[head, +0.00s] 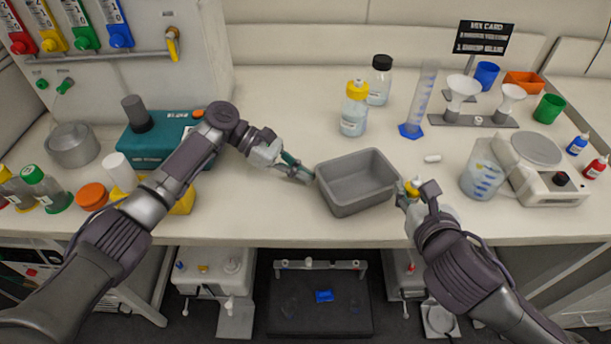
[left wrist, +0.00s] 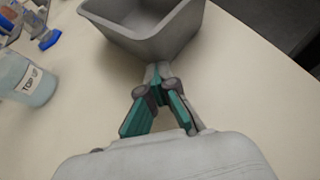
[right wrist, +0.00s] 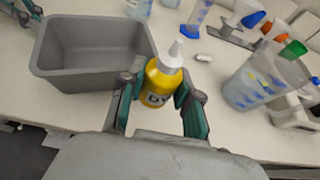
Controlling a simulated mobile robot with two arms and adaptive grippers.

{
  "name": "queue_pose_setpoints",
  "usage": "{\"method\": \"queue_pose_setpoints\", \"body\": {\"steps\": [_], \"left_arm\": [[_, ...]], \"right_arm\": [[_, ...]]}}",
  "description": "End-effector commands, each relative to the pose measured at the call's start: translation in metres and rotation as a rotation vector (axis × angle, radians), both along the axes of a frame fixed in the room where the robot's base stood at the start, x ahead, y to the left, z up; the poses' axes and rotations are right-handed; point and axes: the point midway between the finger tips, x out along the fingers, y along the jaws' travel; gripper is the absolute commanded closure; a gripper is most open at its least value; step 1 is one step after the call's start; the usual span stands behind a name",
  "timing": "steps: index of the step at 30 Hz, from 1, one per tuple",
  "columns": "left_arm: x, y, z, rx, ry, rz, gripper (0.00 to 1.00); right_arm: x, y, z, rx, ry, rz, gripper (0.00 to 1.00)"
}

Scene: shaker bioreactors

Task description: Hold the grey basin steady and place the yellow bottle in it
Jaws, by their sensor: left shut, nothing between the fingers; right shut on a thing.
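The grey basin (head: 356,188) stands empty near the front edge of the table, between my two grippers; it also shows in the left wrist view (left wrist: 150,28) and the right wrist view (right wrist: 90,58). My left gripper (head: 309,176) is shut and empty, its fingertips at the basin's left wall. My right gripper (head: 404,195) is shut on the yellow bottle (right wrist: 160,82), just right of the basin. The bottle is upright with a pale nozzle cap and a label partly seen. In the head view the gripper hides most of it.
A yellow-capped bottle (head: 354,108) and a black-capped bottle (head: 380,80) stand behind the basin. A blue-based cylinder (head: 419,100), a jug (head: 483,172) and a scale (head: 540,165) stand to the right. A teal device (head: 150,142) is at left. A small white piece (head: 432,158) lies behind my right gripper.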

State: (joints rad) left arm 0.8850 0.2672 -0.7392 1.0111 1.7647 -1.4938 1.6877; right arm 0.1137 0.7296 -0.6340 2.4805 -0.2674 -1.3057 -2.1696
Motion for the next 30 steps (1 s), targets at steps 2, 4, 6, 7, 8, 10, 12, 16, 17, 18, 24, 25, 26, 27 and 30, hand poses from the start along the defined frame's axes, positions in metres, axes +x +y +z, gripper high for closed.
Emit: {"method": "queue_pose_setpoints", "body": {"steps": [2, 4, 6, 7, 8, 10, 12, 16, 17, 18, 24, 25, 26, 27, 30], "left_arm": [[-0.0001, -0.0003, 0.0001, 0.000, 0.000, 0.000, 1.00], [-0.0001, -0.0003, 0.0001, 0.000, 0.000, 0.000, 0.89], [-0.0001, -0.0002, 0.0001, 0.000, 0.000, 0.000, 0.77], [-0.0001, -0.0002, 0.0001, 0.000, 0.000, 0.000, 0.72], [-0.0001, -0.0002, 0.0001, 0.000, 0.000, 0.000, 0.67], [-0.0001, -0.0002, 0.0001, 0.000, 0.000, 0.000, 0.55], [-0.0001, -0.0002, 0.0001, 0.000, 0.000, 0.000, 0.44], [-0.0001, -0.0002, 0.0001, 0.000, 0.000, 0.000, 0.22], [-0.0001, -0.0002, 0.0001, 0.000, 0.000, 0.000, 0.17], [-0.0001, -0.0002, 0.0001, 0.000, 0.000, 0.000, 0.17], [0.0000, -0.0001, 0.0002, 0.000, 0.000, 0.000, 0.17], [0.0000, -0.0001, 0.0003, 0.000, 0.000, 0.000, 0.22], [0.0000, -0.0001, 0.0006, 0.000, 0.000, 0.000, 0.27], [0.0001, -0.0001, 0.0020, 0.000, 0.000, 0.000, 0.33], [0.0001, -0.0001, 0.0100, 0.000, -0.001, 0.000, 0.50]], "right_arm": [[0.0001, 0.0000, 0.0002, 0.000, 0.000, 0.000, 0.95], [0.0001, 0.0000, 0.0002, 0.000, -0.001, 0.000, 0.95], [0.0001, 0.0000, 0.0002, 0.000, 0.000, 0.000, 0.95], [0.0001, 0.0000, 0.0002, 0.000, 0.000, 0.000, 0.95], [0.0001, 0.0000, 0.0002, 0.000, 0.000, 0.000, 0.95], [0.0001, 0.0000, 0.0002, 0.000, 0.000, 0.000, 0.95], [0.0001, 0.0000, 0.0002, 0.000, 0.000, 0.000, 0.95], [0.0001, 0.0000, 0.0002, 0.000, 0.000, 0.000, 0.95], [0.0001, 0.0000, 0.0002, 0.000, 0.000, 0.000, 0.95], [0.0001, 0.0000, 0.0002, 0.000, 0.000, 0.000, 0.95], [0.0001, 0.0000, 0.0002, 0.000, 0.000, 0.000, 0.95], [0.0000, 0.0000, 0.0003, 0.000, -0.001, 0.000, 0.95], [0.0000, 0.0000, 0.0006, 0.000, -0.001, 0.000, 0.95], [0.0001, 0.0000, 0.0019, 0.000, -0.001, 0.000, 0.95], [0.0001, 0.0000, 0.0100, 0.000, -0.001, 0.000, 0.95]]}}
